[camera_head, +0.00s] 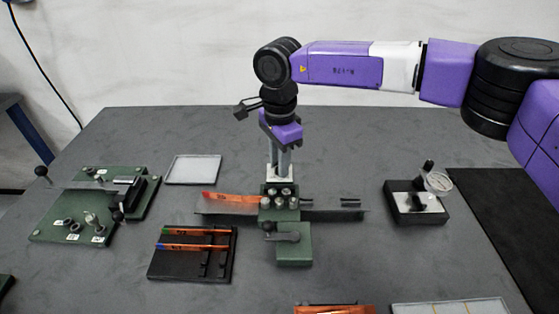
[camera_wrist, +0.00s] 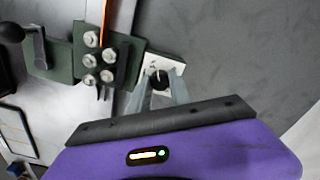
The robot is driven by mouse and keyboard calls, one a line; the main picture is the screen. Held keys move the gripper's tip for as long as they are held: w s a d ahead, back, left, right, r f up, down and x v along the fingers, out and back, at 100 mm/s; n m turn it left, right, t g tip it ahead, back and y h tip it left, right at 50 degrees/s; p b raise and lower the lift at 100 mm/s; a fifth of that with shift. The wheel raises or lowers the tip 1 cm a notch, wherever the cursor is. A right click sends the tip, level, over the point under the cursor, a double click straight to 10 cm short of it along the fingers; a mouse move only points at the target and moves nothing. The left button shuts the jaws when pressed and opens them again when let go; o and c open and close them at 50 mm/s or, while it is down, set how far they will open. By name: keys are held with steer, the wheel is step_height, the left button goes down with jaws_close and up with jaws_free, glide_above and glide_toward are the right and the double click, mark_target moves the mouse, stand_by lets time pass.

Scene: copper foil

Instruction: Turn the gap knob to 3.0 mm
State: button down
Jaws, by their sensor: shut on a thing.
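The gap knob (camera_wrist: 160,79) is a small dark knob on a white dial plate (camera_wrist: 151,62) in the wrist view. The plate is fixed to the side of the green roller straightener (camera_wrist: 121,60), which also shows in the middle of the head view (camera_head: 293,243). My gripper (camera_wrist: 161,77) points down at the plate, its two grey fingers shut on the knob from both sides. In the head view my gripper (camera_head: 279,166) stands just behind the rollers and hides the knob. The dial's marks are too small to read, so I cannot tell the setting.
A copper strip (camera_head: 235,200) lies on the straightener's left rail. A black rack (camera_head: 190,267) with copper strips stands at front left. A green fixture (camera_head: 75,215) and a grey tray (camera_head: 194,169) are at left. A dial gauge stand (camera_head: 417,205) is at right. Bare table separates them.

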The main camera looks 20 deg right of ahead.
steer(key=m, duration=0.4)
steer(key=shift+m+p, duration=0.3)
steer(key=shift+p, duration=0.1)
steer(key=m, duration=0.3)
steer(key=shift+m+p, duration=0.3)
steer(key=shift+m, duration=0.1)
steer(key=m, duration=0.4)
steer(key=shift+r+p, duration=0.1)
steer(key=shift+p, duration=0.25)
steer(key=m, duration=0.4)
steer(key=shift+p, duration=0.3)
steer(key=m, duration=0.4)
steer(key=shift+m+p, duration=0.3)
steer(key=shift+p, duration=0.05)
steer(key=m, duration=0.3)
steer(key=shift+m+p, duration=0.3)
steer(key=shift+p, duration=0.05)
steer(key=m, duration=0.4)
steer(key=shift+p, duration=0.35)
steer(key=shift+m+p, duration=0.3)
steer(key=shift+m, duration=1.8)
